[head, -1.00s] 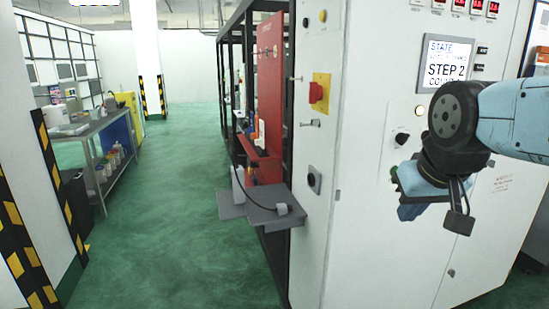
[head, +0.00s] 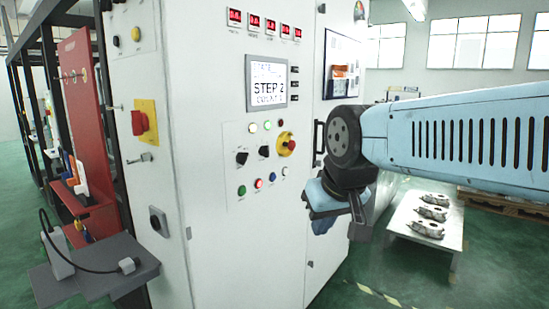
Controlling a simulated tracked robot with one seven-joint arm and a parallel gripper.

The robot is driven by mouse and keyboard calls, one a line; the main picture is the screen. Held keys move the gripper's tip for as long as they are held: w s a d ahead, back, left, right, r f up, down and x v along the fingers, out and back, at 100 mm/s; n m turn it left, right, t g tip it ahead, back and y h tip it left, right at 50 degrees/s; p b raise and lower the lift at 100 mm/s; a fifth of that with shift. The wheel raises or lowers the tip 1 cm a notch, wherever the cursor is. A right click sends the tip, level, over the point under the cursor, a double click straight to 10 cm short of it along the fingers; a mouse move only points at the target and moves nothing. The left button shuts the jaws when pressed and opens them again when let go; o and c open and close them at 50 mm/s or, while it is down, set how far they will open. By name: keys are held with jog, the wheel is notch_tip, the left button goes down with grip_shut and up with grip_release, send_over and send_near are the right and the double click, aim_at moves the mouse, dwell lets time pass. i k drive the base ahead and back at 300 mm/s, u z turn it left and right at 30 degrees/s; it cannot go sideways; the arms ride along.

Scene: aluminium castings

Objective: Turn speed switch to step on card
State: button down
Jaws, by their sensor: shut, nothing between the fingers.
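The white cabinet's control panel has two black rotary knobs, a left knob (head: 242,157) and a right knob (head: 264,151). Their labels are too small to read, so I cannot tell which is the speed switch. The screen (head: 267,84) above them shows "STATE", "STEP 2" and a blurred line below. A framed sheet (head: 343,52) hangs on the cabinet's right part; its text is unreadable, and I cannot tell whether it is the card. My gripper (head: 318,212) is shut and empty, to the right of and below the knobs, apart from them. The wrist partly hides its fingers.
A yellow-collared red emergency button (head: 286,144) sits right of the knobs, with coloured buttons (head: 258,183) below. A red switch on a yellow plate (head: 142,121) is on the cabinet's left side. A grey shelf (head: 95,275) juts out there. Castings (head: 431,214) lie on a low table (head: 411,250).

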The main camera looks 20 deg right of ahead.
aim_at(263, 150)
jog(key=u, duration=0.9)
jog(key=k, duration=1.35)
jog(key=z, duration=1.2)
jog(key=i, duration=0.5)
jog(key=z, duration=0.1)
